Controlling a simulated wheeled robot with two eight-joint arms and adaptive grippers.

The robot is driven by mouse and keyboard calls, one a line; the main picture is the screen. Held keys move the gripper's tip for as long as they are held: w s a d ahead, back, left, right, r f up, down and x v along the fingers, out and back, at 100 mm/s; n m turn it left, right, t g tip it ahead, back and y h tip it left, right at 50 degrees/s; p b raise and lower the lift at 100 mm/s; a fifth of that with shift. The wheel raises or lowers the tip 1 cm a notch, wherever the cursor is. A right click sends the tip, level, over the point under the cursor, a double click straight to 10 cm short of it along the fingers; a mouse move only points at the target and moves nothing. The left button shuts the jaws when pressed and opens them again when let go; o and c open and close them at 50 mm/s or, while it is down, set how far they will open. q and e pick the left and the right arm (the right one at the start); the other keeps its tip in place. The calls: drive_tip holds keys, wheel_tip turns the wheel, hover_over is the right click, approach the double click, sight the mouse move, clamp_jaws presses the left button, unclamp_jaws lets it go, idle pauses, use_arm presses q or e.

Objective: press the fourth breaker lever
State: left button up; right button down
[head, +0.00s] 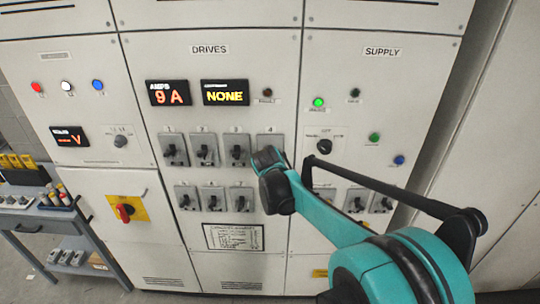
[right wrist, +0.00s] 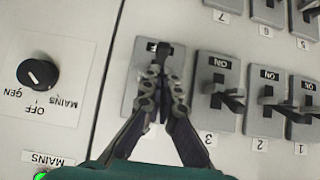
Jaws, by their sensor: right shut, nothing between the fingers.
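The fourth breaker (right wrist: 134,78) is a grey plate with a small dark label at one end, partly covered by my fingers. My right gripper (right wrist: 164,62) is shut and empty, its fingertips over this breaker. The lever is hidden behind the fingers, and I cannot tell whether they touch it. In the head view the fourth breaker (head: 270,140) shows only its top; my right arm covers the rest and the gripper. My left gripper is not in view.
Breaker three (right wrist: 219,92) sits close beside, its label reading ON. A lower breaker row (head: 213,199) is below. A black rotary switch (right wrist: 38,74) is on the supply panel. Displays read 9 A (head: 169,93) and NONE (head: 225,92). A cart (head: 50,215) stands at left.

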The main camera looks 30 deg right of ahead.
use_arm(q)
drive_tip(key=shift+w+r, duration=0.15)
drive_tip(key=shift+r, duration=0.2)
use_arm(e)
drive_tip(key=shift+w+r, duration=0.15)
drive_tip(key=shift+r, duration=0.1)
use_arm(q)
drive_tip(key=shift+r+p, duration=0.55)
drive_tip(key=shift+p, duration=0.1)
use_arm(e)
drive_tip(key=shift+r, duration=0.75)
